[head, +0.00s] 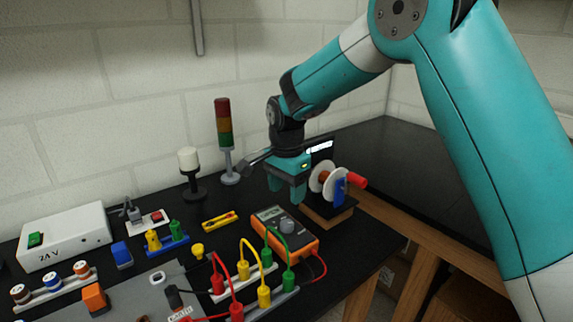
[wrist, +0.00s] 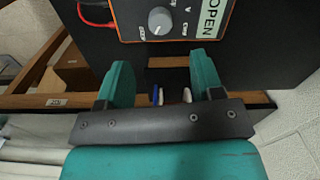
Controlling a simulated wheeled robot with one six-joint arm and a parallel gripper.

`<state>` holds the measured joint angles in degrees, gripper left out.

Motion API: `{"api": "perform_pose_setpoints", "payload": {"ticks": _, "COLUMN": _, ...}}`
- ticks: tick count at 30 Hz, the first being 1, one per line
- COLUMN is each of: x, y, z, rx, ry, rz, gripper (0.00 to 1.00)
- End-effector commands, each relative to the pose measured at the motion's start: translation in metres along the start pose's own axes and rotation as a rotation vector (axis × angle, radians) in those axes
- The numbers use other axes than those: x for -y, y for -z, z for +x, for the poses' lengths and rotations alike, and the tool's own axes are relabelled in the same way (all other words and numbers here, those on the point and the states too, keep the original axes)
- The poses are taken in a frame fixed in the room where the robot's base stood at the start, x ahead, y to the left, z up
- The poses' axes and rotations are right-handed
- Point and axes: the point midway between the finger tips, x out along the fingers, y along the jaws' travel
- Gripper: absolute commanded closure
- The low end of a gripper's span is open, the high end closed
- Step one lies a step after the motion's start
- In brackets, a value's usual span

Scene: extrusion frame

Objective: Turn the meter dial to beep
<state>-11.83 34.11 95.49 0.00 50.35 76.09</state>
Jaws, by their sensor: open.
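The orange meter (head: 285,234) lies on the black bench top, with a grey screen on its face. Its round grey dial (head: 287,225) also shows in the wrist view (wrist: 160,20), on the meter's dark face with white marks around it. I cannot read which mark the dial points to. My gripper (head: 287,192) is above the bench, behind the meter and apart from it.
A white spool with a red handle (head: 335,183) stands close to the right of my gripper. Red, yellow and green leads (head: 248,262) arch beside the meter. A signal tower (head: 225,140) stands at the back.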

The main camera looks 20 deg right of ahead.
Motion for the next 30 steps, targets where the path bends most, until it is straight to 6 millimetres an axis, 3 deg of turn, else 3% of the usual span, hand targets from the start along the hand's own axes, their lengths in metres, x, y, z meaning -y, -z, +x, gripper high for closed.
{"api": "perform_pose_setpoints", "payload": {"ticks": 6, "x": 0.001, "y": 0.0, "z": -0.049, "rx": -0.001, "ry": 0.004, "rz": 0.0, "gripper": 0.39}}
{"api": "perform_pose_setpoints", "payload": {"ticks": 12, "x": 0.0, "y": 0.0, "z": -0.074, "rx": 0.0, "ry": 0.001, "rz": 0.0, "gripper": 0.39}}
{"api": "perform_pose_setpoints", "payload": {"ticks": 30, "x": -0.004, "y": -0.003, "z": -0.081, "rx": 0.003, "ry": 0.003, "rz": -0.032, "gripper": 0.39}}
